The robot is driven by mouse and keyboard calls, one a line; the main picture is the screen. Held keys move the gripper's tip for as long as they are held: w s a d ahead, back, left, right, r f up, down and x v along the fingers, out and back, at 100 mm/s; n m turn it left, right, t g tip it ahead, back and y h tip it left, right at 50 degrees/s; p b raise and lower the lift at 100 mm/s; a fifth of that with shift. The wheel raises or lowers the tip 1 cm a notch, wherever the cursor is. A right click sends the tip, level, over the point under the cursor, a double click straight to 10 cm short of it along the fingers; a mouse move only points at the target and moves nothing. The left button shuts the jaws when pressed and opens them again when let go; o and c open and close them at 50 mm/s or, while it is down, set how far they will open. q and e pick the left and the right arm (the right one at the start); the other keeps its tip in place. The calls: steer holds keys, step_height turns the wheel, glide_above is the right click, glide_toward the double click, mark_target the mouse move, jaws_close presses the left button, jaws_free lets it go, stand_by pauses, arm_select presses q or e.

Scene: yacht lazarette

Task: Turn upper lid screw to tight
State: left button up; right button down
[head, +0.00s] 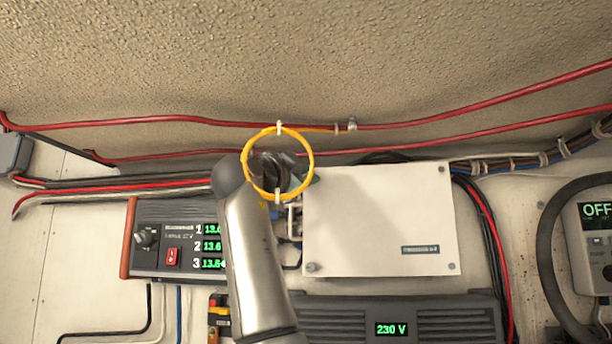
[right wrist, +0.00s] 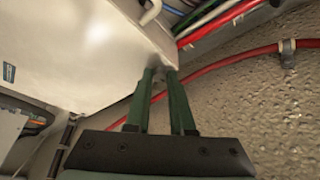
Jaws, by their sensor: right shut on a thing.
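The white box lid (head: 380,220) is mounted on the wall, with screws visible at its lower left, lower right and upper right corners. My right gripper (head: 312,176) is at the lid's upper left corner, its dark green fingers shut on the upper lid screw. In the right wrist view the gripper (right wrist: 163,76) reaches the corner of the white lid (right wrist: 75,45). The screw itself is hidden between the fingertips, so its turn cannot be seen. My left gripper is not in view.
An orange cable loop (head: 311,150) hangs around my right wrist area in the picture. Red cables (head: 440,122) run above the box. A black panel with green readouts (head: 180,230) is left, a 230 V unit (head: 390,312) below, and a black hose (head: 545,240) right.

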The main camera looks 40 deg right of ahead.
stand_by(0.4)
steer(key=c, duration=0.8)
jaws_free()
steer(key=shift+o, duration=0.2)
steer(key=b+v, duration=0.3)
steer(key=v, duration=0.9)
steer(key=shift+a+b, duration=0.25)
steer(key=shift+b, duration=0.1)
